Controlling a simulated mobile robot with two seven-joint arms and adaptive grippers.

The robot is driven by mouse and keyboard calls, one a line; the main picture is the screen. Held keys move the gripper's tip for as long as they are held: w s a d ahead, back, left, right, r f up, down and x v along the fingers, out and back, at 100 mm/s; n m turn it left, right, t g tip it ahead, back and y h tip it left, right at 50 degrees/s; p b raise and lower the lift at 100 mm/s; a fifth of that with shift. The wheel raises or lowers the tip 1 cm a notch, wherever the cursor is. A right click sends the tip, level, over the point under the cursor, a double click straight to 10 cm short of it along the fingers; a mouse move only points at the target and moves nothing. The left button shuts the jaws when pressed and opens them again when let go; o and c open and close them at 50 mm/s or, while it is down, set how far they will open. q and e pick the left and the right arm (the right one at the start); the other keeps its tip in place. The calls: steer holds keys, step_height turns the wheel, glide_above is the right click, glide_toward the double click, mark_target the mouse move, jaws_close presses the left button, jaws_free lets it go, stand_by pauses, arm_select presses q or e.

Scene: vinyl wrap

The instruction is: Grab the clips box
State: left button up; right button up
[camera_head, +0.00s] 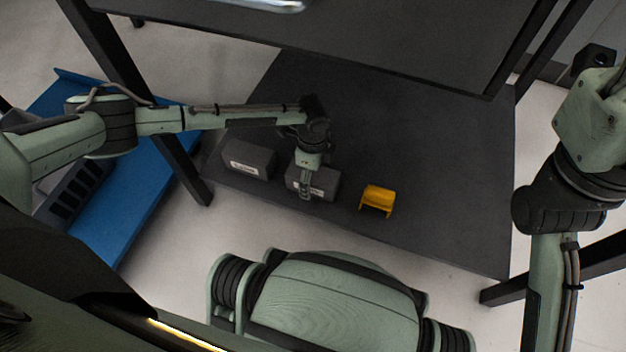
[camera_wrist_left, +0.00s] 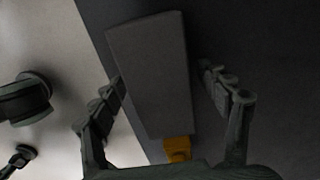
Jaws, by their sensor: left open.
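A dark grey box (camera_head: 325,184) with a white label lies on the lower dark shelf, under my left gripper (camera_head: 306,190). A second, similar grey box (camera_head: 249,159) with a white label lies to its left. The labels are too small to read, so I cannot tell which is the clips box. In the left wrist view, the grey box (camera_wrist_left: 150,75) lies between the spread fingers of my left gripper (camera_wrist_left: 162,78). The fingers are open on either side of it, and I cannot tell whether they touch it. My right gripper is out of view.
A yellow open holder (camera_head: 377,200) stands on the shelf (camera_head: 440,225) to the right of the boxes; it also shows in the left wrist view (camera_wrist_left: 177,149). The upper shelf (camera_head: 400,40) overhangs the back. A table leg (camera_head: 182,172) stands left, by a blue structure (camera_head: 150,190).

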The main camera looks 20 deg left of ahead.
arm_select(q)
steer(key=c, duration=1.4)
steer(key=shift+o, duration=0.2)
steer(key=shift+r, duration=0.1)
